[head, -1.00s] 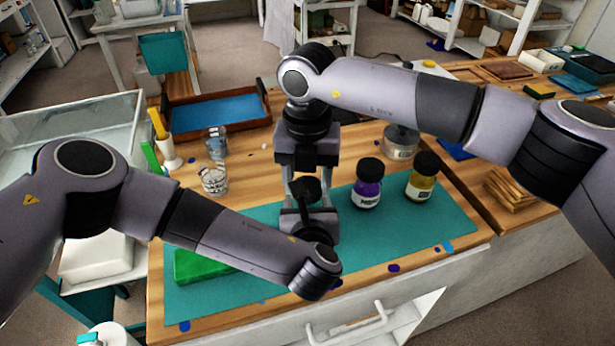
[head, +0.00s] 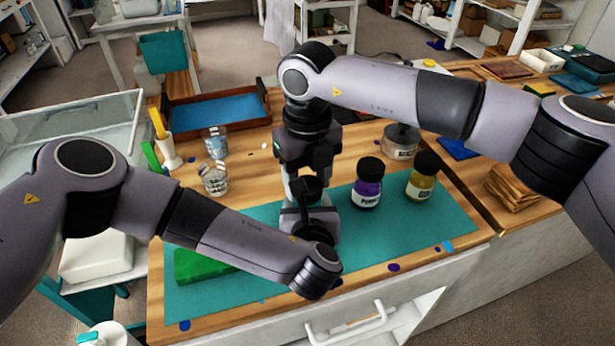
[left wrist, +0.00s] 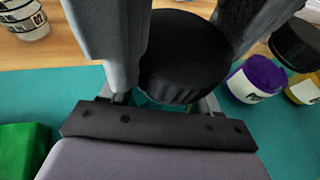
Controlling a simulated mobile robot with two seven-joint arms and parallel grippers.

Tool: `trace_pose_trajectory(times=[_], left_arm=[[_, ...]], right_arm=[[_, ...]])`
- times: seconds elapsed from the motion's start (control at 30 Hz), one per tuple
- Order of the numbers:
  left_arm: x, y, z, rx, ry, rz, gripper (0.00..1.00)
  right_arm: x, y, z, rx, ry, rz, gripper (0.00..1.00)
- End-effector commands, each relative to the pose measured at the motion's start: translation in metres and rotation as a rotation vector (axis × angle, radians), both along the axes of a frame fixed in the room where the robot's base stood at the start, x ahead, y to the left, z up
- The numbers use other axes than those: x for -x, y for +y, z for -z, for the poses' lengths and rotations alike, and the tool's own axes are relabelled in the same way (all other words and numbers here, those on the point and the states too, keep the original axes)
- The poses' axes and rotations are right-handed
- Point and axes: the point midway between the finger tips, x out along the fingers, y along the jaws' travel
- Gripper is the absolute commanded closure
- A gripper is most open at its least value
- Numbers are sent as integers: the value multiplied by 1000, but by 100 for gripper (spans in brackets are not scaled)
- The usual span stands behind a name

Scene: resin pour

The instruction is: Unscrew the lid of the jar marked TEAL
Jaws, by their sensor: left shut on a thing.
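A jar with a wide black lid (left wrist: 185,52) stands on the teal mat (head: 420,228); the lid also shows in the head view (head: 311,188). Its body is mostly hidden and no label on it can be read. My left gripper (left wrist: 165,100) is shut on the jar below the lid, reaching in from the front. My right gripper (head: 306,182) points down from above, with its fingers on opposite sides of the lid. I cannot tell whether these fingers press on the lid or stand slightly apart.
A purple jar (head: 367,188) and a yellow jar (head: 420,182), both black-lidded, stand to the right. A clear container (head: 401,146) stands behind them. Cups (head: 214,181) and a green block (head: 200,264) are to the left. The mat's right front is clear.

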Motion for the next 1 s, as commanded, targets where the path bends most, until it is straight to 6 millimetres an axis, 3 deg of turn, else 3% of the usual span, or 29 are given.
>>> trace_pose_trajectory(times=[0.03,0.1,0.47,0.77,0.87,1.0], left_arm=[[0,0,0,0,0,-1,100],[0,0,0,0,0,-1,100],[0,0,0,0,0,-1,100],[0,0,0,0,0,-1,100],[0,0,0,0,0,-1,100],[0,0,0,0,0,-1,100]], right_arm=[[0,0,0,0,0,1,40],[0,0,0,0,0,1,21],[0,0,-4,0,-1,3,21],[-1,0,-40,0,-2,3,21],[0,0,-47,0,0,8,26],[0,1,-63,-3,-1,87,26]])
